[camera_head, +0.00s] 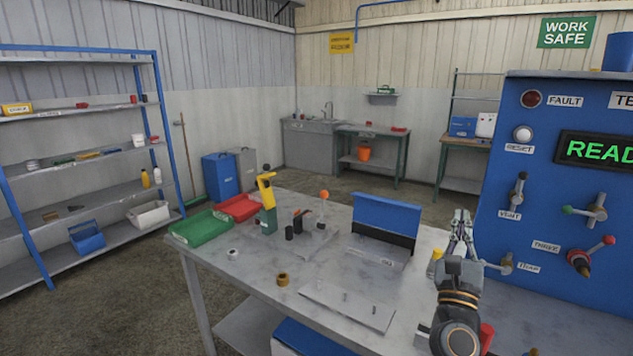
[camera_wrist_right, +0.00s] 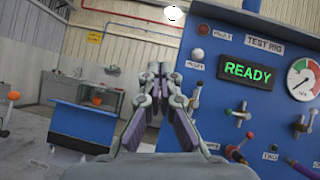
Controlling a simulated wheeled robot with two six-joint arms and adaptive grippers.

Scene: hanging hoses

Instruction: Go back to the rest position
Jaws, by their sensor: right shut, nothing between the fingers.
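My right gripper (camera_head: 461,226) is shut and empty. It is raised over the right end of the workbench (camera_head: 240,262), just left of the blue test rig panel (camera_head: 540,130). In the right wrist view the gripper fingers (camera_wrist_right: 158,85) point up and away, with nothing between them. The rig's display reads READY, and its valve handles stand to the right of the gripper, apart from it. My left gripper is not in view.
On the bench are a green tray (camera_head: 200,229), a red tray (camera_head: 238,207), a yellow-handled tool (camera_head: 267,192), a blue-backed stand (camera_head: 387,217), a flat metal plate (camera_head: 347,304) and small rings. A shelf rack (camera_head: 80,140) stands at left. Open floor lies behind the bench.

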